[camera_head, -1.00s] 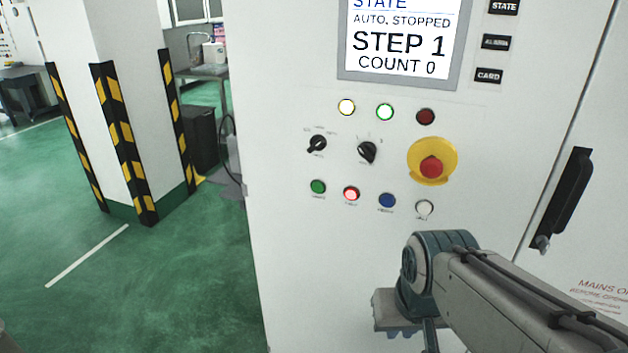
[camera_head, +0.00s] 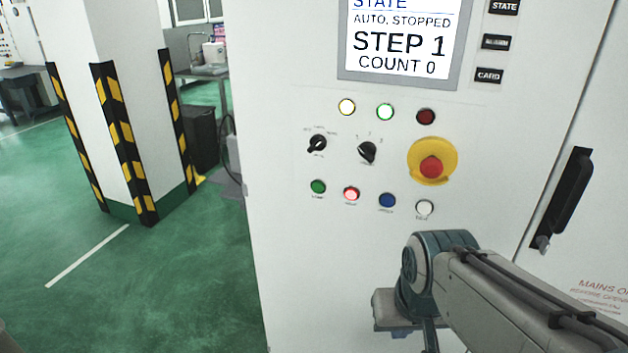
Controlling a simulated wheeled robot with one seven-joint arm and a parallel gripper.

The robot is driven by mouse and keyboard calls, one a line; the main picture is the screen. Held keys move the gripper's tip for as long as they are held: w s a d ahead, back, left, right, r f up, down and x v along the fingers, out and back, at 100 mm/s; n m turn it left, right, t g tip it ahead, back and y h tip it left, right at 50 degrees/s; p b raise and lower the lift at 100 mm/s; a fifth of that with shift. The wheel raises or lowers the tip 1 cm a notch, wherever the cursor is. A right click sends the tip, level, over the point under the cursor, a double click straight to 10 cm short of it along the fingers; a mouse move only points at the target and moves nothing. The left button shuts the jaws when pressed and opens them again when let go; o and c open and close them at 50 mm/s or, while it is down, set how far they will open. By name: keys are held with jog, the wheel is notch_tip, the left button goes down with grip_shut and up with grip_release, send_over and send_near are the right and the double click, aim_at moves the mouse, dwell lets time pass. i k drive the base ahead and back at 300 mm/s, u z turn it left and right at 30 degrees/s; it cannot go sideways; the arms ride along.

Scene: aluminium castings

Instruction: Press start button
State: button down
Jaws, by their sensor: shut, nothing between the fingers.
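The white control cabinet (camera_head: 285,270) faces me, with a lower row of round buttons. A green button (camera_head: 318,187) is at the row's left end; its small label looks like START but is blurred. To its right are a lit red button (camera_head: 351,194), a blue button (camera_head: 387,201) and a white button (camera_head: 424,208). The screen (camera_head: 400,40) reads AUTO, STOPPED, STEP 1, COUNT 0. My arm comes in from the lower right, and its bent joint stands below the white button, to the right of and lower than the green one. I cannot make out my gripper's fingers.
Above the buttons are two black rotary switches (camera_head: 367,152), several indicator lamps (camera_head: 385,111) and a red emergency stop (camera_head: 431,167) on a yellow plate. A black door handle (camera_head: 564,198) sticks out at right. A striped pillar (camera_head: 125,130) stands left; green floor there is open.

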aim_at(317, 187)
jog(key=z, duration=1.45)
jog(key=k, duration=0.95)
jog(key=u, duration=1.4)
jog(key=i, duration=0.5)
jog(key=z, duration=0.1)
